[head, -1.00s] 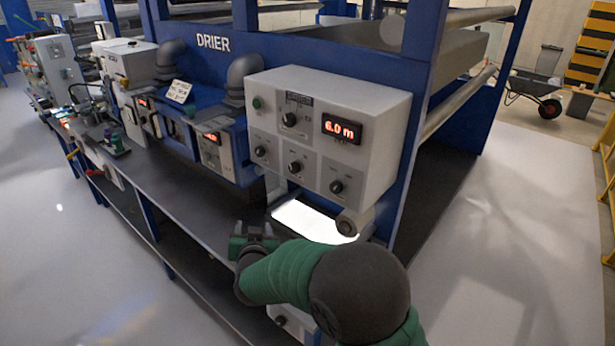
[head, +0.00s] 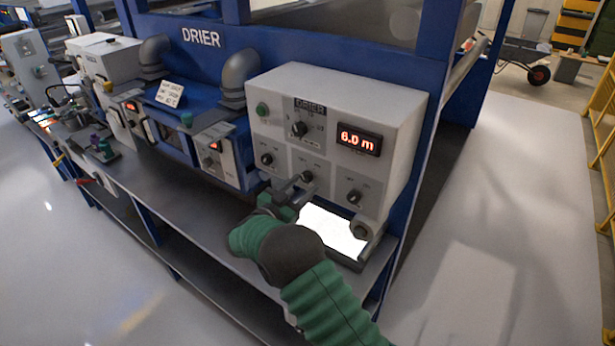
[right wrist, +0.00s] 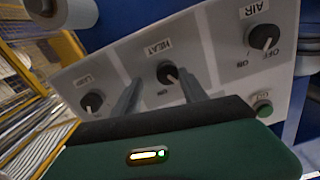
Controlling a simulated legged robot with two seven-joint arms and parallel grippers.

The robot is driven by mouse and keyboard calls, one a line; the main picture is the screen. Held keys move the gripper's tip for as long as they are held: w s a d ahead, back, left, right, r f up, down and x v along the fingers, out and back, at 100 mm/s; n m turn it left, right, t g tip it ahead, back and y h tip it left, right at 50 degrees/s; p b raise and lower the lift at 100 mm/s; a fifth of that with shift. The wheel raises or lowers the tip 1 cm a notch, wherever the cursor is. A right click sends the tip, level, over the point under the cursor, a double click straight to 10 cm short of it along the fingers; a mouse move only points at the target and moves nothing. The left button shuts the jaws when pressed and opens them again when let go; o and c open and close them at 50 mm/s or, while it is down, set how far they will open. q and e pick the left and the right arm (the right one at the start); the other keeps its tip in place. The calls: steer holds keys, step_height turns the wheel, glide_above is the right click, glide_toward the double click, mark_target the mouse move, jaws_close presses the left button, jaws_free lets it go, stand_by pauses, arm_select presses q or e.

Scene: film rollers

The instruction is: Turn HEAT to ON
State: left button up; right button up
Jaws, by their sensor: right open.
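The HEAT knob (head: 306,176) is a round black knob on the lower middle of the grey DRIER control box (head: 395,105). In the right wrist view the HEAT knob (right wrist: 168,73) sits under its HEAT label, with a small ON mark near it. Its exact setting is hard to read. My right gripper (head: 288,190) is open in front of the knob. In the right wrist view its two fingers (right wrist: 158,82) reach toward the panel, one on each side of the HEAT knob. Contact cannot be told. My left gripper is not in view.
The AIR knob (right wrist: 262,38) and LAMP knob (right wrist: 92,101) flank the HEAT knob. A green button (right wrist: 262,108) is near AIR. Above are a DRIER knob (head: 299,129) and a red display (head: 360,141). A bright lit panel (head: 332,230) lies below the box.

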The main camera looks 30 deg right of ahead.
mark_target(306, 182)
steer(key=shift+w+a+r, duration=0.15)
steer(key=shift+w+r, duration=0.3)
steer(key=shift+r, duration=0.2)
steer(key=shift+w+f, duration=0.55)
steer(key=shift+w, duration=0.3)
steer(key=d, duration=0.3)
steer(key=shift+s+f, duration=0.25)
steer(key=shift+s, duration=0.1)
steer(key=c, duration=0.5)
steer(key=shift+d, duration=0.15)
steer(key=shift+c, duration=1.3)
steer(key=shift+w+a+f, duration=0.1)
steer(key=shift+w+a, duration=0.15)
steer(key=shift+a, duration=0.4)
jaws_close()
steer(key=shift+a, duration=0.3)
steer(key=shift+s, duration=0.1)
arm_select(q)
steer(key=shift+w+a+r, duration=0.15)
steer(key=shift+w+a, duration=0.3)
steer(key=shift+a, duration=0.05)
arm_select(e)
steer(key=shift+s+d+r, duration=0.1)
steer(key=shift+r, duration=0.1)
